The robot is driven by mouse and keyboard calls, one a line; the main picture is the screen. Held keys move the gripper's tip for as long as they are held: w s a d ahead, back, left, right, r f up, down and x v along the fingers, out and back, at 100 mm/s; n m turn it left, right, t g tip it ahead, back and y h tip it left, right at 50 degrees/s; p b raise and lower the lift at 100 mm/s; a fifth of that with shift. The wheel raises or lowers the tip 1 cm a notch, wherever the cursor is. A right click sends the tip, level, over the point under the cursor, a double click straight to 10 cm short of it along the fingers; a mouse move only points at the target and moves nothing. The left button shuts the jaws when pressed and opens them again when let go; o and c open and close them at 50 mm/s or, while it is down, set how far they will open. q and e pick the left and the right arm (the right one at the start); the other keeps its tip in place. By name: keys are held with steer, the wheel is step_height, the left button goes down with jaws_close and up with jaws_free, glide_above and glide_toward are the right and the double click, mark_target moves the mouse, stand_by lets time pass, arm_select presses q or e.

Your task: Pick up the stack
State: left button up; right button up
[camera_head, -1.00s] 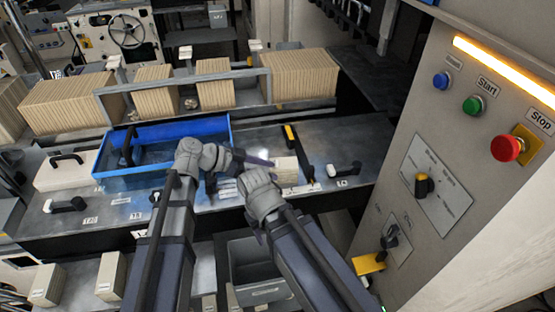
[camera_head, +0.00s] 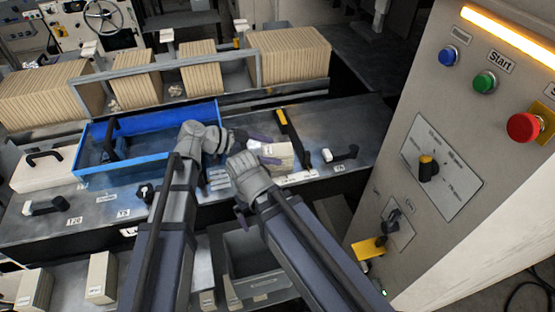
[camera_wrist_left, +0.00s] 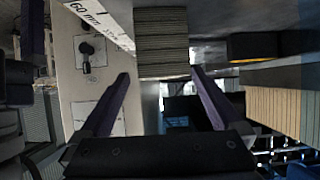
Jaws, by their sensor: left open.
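A small cream stack of sheets (camera_head: 283,155) sits on the dark bench top, near the front edge and just right of my grippers. In the left wrist view the stack (camera_wrist_left: 162,45) is a layered block ahead of the fingertips, lined up with the gap between them. My left gripper (camera_head: 266,149) is open, its purple fingers pointing right at the stack's left side; nothing is between them. The left wrist view shows both fingers (camera_wrist_left: 160,76) spread apart. My right wrist is in front of and below the left one; its fingers are mostly hidden.
A blue tray (camera_head: 85,178) with a black handle lies left on the bench. A black bar with a yellow end (camera_head: 282,118) stands just behind the stack. Large cardboard stacks (camera_head: 290,68) are at the back. A control panel (camera_head: 440,165) rises at right.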

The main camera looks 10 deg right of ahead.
mark_target(274, 151)
arm_select(q)
steer(key=b+x, duration=0.1)
steer(key=x, duration=0.2)
steer(key=shift+d+f, duration=0.15)
steer(key=c, duration=1.5)
steer(key=shift+o, duration=0.2)
step_height(274, 151, up, 10)
steer(key=p, duration=1)
